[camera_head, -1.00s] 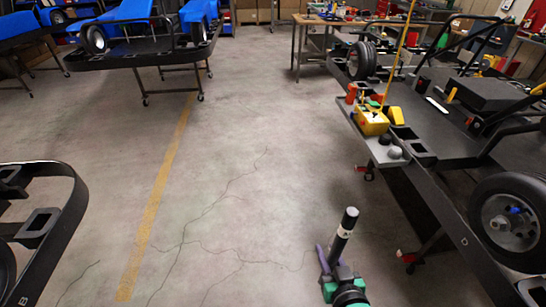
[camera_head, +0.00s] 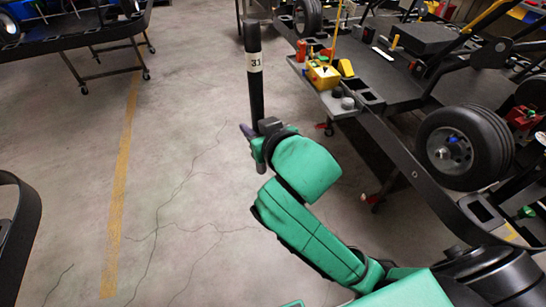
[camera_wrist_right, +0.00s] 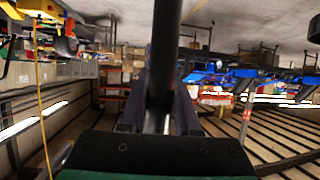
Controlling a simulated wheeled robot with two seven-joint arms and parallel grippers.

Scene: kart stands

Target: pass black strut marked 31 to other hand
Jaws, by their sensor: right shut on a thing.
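The black strut marked 31 (camera_head: 256,85) stands nearly upright in the head view, with a white label on its upper part. My right gripper (camera_head: 257,140) is shut on its lower part, and a short end of the strut shows below the fingers. In the right wrist view the strut (camera_wrist_right: 165,50) runs down from the top edge to between the two dark fingers (camera_wrist_right: 158,105). The strut is held in the air over open floor, touching nothing else that I can see. My left gripper is not in view.
A kart stand (camera_head: 405,150) with a black wheel (camera_head: 463,148) stands at the right. Its grey side tray (camera_head: 345,108) holds a yellow box (camera_head: 323,76) and small parts. Other stands are at the upper left and left edge. The floor (camera_head: 170,150) between is clear.

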